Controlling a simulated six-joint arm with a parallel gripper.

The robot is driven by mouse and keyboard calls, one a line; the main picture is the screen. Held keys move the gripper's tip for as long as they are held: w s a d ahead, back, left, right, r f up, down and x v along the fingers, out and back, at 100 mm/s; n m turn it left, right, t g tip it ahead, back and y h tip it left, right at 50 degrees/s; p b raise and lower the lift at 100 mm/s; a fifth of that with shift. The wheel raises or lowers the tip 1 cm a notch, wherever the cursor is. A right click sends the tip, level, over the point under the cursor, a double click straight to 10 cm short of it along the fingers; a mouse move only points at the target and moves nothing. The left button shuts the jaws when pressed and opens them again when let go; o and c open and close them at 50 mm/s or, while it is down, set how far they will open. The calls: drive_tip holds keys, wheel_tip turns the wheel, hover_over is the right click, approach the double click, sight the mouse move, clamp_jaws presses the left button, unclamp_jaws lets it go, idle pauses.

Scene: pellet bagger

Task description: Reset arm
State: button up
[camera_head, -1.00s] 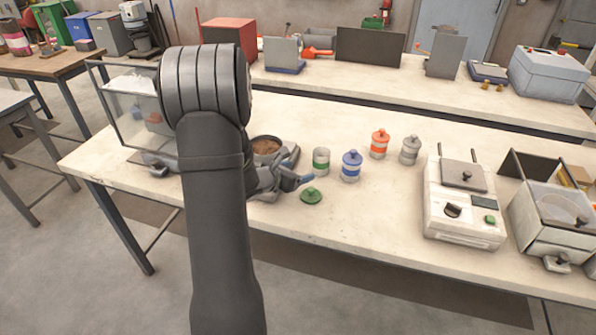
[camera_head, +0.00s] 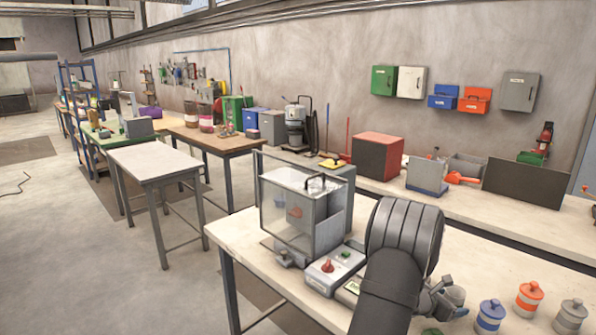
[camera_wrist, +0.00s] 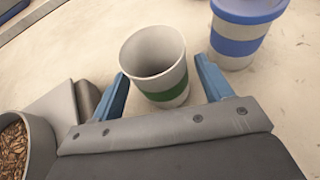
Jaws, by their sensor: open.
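My gripper (camera_wrist: 162,70) is open in the wrist view, its two blue fingers spread wide. An open, lidless grey cup with a green band (camera_wrist: 158,62) stands upright between and just beyond the fingertips, with gaps to both. A blue-banded jar with a blue lid (camera_wrist: 238,38) stands to its right. In the head view, my arm hides much of the gripper. The blue-lidded jar (camera_head: 490,317), an orange-lidded jar (camera_head: 527,300) and a grey-lidded jar (camera_head: 571,317) stand on the table at lower right. A green lid (camera_head: 432,331) shows at the bottom edge.
A dish of brown pellets (camera_wrist: 14,148) is at lower left in the wrist view. A clear-walled box (camera_head: 290,212) and a device with a red knob (camera_head: 331,272) stand left of my arm. A back bench (camera_head: 470,200) carries a red box (camera_head: 377,157).

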drive_tip(key=shift+r, duration=0.95)
drive_tip(key=shift+f, duration=0.15)
